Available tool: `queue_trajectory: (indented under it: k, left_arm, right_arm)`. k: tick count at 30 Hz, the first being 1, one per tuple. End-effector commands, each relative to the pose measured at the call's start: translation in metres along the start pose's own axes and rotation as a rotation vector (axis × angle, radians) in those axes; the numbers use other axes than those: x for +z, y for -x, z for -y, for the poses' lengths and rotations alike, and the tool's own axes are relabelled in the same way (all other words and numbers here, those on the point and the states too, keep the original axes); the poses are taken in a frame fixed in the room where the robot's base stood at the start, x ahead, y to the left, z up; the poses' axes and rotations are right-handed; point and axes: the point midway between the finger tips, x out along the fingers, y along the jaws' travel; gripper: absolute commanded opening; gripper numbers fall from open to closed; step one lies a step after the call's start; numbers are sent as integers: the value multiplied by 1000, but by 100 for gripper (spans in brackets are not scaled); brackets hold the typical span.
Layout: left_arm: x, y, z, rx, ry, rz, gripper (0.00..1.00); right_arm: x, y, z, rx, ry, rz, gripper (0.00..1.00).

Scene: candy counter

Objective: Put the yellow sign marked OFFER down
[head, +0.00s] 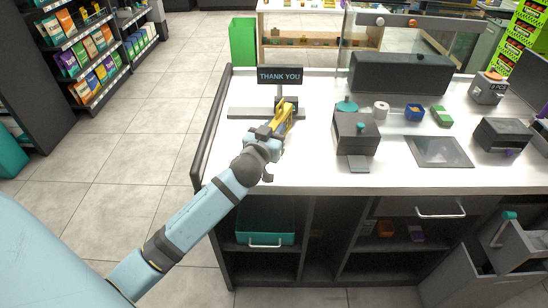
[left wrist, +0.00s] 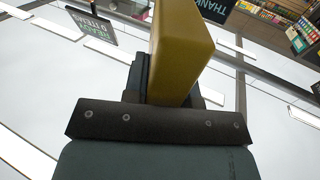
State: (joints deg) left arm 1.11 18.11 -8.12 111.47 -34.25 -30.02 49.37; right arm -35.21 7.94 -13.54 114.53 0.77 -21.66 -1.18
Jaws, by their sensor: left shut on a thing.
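The yellow sign (head: 284,121) is in my left gripper (head: 281,116), above the white counter (head: 310,160) near its left end. In the left wrist view the sign (left wrist: 178,50) shows as a thick yellow slab standing out from between the dark fingers (left wrist: 165,88). My left gripper is shut on it. The word OFFER does not show in either view. I cannot tell whether the sign touches the counter. My right gripper is not in view.
A dark THANK YOU sign (head: 280,75) on a post stands just behind my left gripper. A grey register-like device (head: 356,133), a paper roll (head: 380,110) and small boxes (head: 414,112) stand to the right. The front left of the counter is clear.

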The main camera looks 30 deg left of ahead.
Motion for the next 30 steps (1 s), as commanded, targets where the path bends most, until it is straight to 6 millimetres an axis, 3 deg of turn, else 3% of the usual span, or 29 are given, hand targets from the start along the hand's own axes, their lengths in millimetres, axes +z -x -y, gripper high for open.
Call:
queue_trajectory:
  k: [1, 4, 11, 18, 30]
  left_arm:
    - [16, 0, 0, 0, 0, 5, 4]
    - [36, 0, 0, -1, 1, 3, 4]
    - [57, 0, 0, -1, 1, 0, 4]
    - [92, 0, 0, 0, 1, 1, 4]
    - [99, 0, 0, 1, 1, -1, 4]
  right_arm:
    - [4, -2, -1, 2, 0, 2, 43]
    - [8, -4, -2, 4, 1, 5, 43]
    - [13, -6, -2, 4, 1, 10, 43]
    - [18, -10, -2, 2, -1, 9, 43]
    - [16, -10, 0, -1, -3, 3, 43]
